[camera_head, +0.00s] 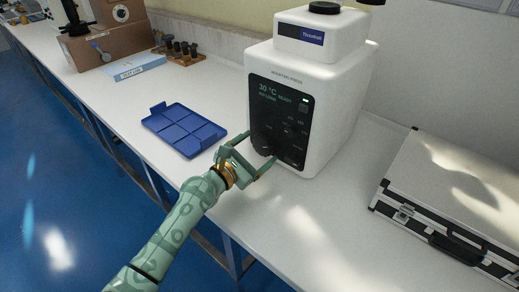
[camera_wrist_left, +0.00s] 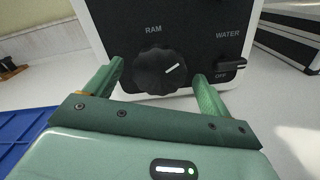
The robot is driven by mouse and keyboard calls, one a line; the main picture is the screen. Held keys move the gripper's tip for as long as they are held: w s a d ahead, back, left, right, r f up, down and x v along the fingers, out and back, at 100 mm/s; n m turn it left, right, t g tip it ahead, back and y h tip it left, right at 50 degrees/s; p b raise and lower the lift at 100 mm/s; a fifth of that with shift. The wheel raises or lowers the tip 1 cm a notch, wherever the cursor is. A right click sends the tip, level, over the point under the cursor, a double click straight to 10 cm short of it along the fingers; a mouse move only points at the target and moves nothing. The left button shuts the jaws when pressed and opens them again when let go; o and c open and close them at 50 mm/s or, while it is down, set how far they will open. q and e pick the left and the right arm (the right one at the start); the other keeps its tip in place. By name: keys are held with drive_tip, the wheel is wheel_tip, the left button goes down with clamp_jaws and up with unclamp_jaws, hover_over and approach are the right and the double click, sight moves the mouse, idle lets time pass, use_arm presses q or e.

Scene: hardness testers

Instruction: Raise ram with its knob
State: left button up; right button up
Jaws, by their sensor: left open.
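The white mounting press (camera_head: 325,85) stands on the bench, its black front panel (camera_head: 280,112) facing me. In the left wrist view the black ram knob (camera_wrist_left: 163,72), under the label RAM, has a white pointer line tilted up to the right. My left gripper (camera_head: 258,160) is open at the lower part of the panel. In the left wrist view its fingers (camera_wrist_left: 158,80) stand on either side of the knob; I cannot tell whether they touch it. In the head view the gripper partly hides the knob. My right gripper is not in view.
A WATER switch (camera_wrist_left: 230,65) sits just right of the ram knob. A blue compartment tray (camera_head: 185,130) lies left of the press. A silver and black case (camera_head: 450,190) lies to the right. A brown machine (camera_head: 105,40) stands far left. The bench front is clear.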

use_arm(q)
drive_tip(key=shift+x, duration=0.8)
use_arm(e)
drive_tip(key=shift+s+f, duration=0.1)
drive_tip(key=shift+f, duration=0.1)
use_arm(q)
drive_tip(key=c, duration=1)
drive_tip(key=shift+m, duration=0.3)
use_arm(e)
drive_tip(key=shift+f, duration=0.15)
use_arm(q)
drive_tip(key=m+b, duration=0.1)
drive_tip(key=m, duration=0.1)
drive_tip(key=shift+s+f+m, duration=0.1)
drive_tip(key=shift+m, duration=0.2)
drive_tip(key=shift+d+m+b, duration=0.1)
drive_tip(key=shift+m+b, duration=0.4)
drive_tip(key=shift+m, duration=1.3)
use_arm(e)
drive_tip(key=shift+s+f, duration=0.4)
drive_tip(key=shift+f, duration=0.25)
